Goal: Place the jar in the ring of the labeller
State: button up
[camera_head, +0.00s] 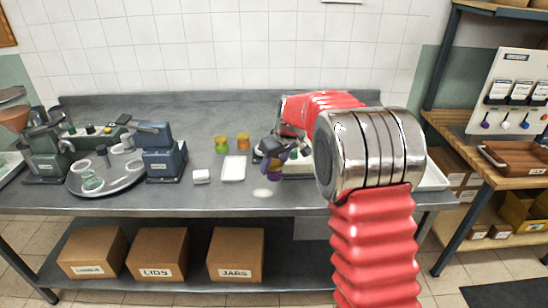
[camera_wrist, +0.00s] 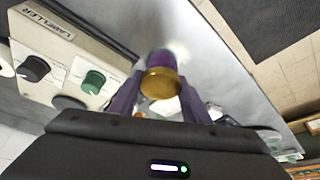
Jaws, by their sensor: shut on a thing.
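A jar (camera_wrist: 160,82) with a purple part and an amber part is held between the fingers of my gripper (camera_wrist: 160,92) in the wrist view. The jar is apart from this box. In the head view my arm hides most of the labeller. I cannot make out its ring.
A blue machine (camera_head: 163,158) and a round tray (camera_head: 112,185) stand left. Cardboard boxes (camera_head: 235,255) sit below.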

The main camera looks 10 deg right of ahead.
jog(key=s+a+f+m, duration=0.1)
jog(key=s+f+m, duration=0.1)
jog(key=s, duration=0.5)
jog(key=s+f+m+h, duration=0.1)
jog(key=s+f, duration=0.3)
jog(key=s, duration=0.4)
jog(key=shift+s+a+f+m+h, duration=0.25)
jog(key=shift+a+m+h, duration=0.1)
jog(key=shift+m, duration=0.25)
